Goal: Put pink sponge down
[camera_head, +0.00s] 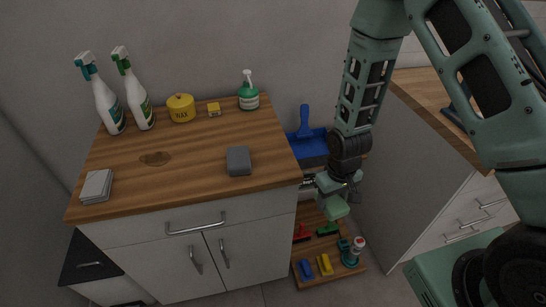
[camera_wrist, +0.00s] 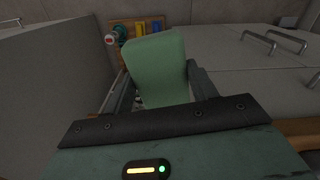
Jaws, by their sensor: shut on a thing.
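My gripper (camera_head: 336,186) is shut on a pale green sponge-like block (camera_head: 335,208) and hangs in the gap between the two counters, above a low wooden shelf (camera_head: 338,276). In the wrist view the green block (camera_wrist: 156,66) sits between the two fingers and fills the middle of the picture. No pink sponge shows in either view; the held block looks green. A grey sponge-like block (camera_head: 238,161) lies near the front right of the left wooden counter (camera_head: 190,180).
The left counter holds spray bottles (camera_head: 108,104), a yellow wax tin (camera_head: 181,107), a green spray bottle (camera_head: 248,96) and grey cloths (camera_head: 97,186). A blue dustpan (camera_head: 308,143) stands behind my gripper. Brushes (camera_head: 325,265) and a bottle (camera_head: 355,250) are on the low shelf.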

